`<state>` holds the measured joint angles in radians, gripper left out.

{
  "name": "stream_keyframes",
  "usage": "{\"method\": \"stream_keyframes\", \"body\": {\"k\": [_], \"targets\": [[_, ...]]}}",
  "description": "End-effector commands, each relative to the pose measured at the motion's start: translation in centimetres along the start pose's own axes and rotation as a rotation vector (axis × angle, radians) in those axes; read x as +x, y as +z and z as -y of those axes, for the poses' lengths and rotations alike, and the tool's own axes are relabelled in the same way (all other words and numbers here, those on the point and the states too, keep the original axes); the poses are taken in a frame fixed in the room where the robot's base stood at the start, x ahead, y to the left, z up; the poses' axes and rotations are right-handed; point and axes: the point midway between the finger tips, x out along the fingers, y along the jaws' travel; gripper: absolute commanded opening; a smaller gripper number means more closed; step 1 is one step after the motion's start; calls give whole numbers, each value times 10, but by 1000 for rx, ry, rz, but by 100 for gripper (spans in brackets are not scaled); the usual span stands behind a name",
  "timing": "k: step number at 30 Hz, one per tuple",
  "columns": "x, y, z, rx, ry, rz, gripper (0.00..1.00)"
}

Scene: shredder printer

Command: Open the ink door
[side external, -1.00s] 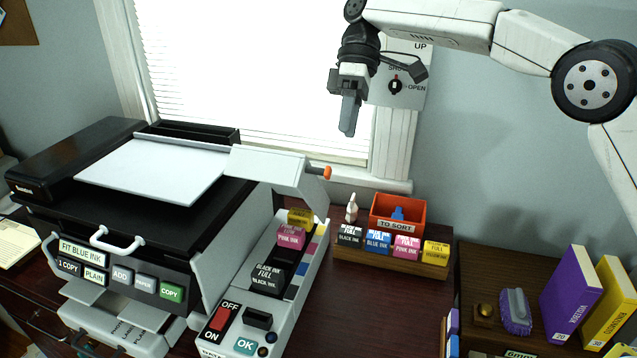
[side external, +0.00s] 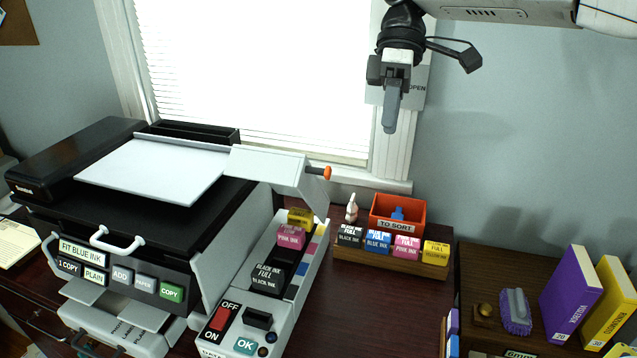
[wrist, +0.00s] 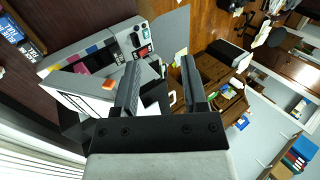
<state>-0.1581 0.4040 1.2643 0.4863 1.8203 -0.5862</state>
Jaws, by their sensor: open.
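The ink door (side external: 268,168) is a light grey lid with an orange knob (side external: 326,173) at its right end. It stands raised above the ink bay (side external: 300,262) on the printer's right side, and cartridges show below it. In the bay I see a yellow (side external: 300,217), a pink (side external: 291,236) and a black (side external: 268,275) cartridge. My gripper (side external: 390,128) is open and empty, high in front of the window frame, apart from the door. In the wrist view, the door's orange knob (wrist: 108,84) shows left of my gripper (wrist: 161,64).
The printer (side external: 130,230) fills the left. A wooden rack (side external: 390,262) of spare cartridges and an orange TO SORT bin (side external: 396,212) stand right of the bay. A small white bottle (side external: 351,209) is beside the bin. Books (side external: 572,295) stand far right. Air around my gripper is clear.

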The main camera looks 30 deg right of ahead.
Motion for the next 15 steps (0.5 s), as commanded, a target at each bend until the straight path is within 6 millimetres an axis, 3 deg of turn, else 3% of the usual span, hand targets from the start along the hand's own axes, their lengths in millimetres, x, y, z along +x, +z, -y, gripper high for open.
{"method": "stream_keyframes", "body": {"k": [10, 15], "targets": [[0, 2, 1, 0, 0, 0, 52], [3, 1, 0, -5, 11, 15, 0]]}}
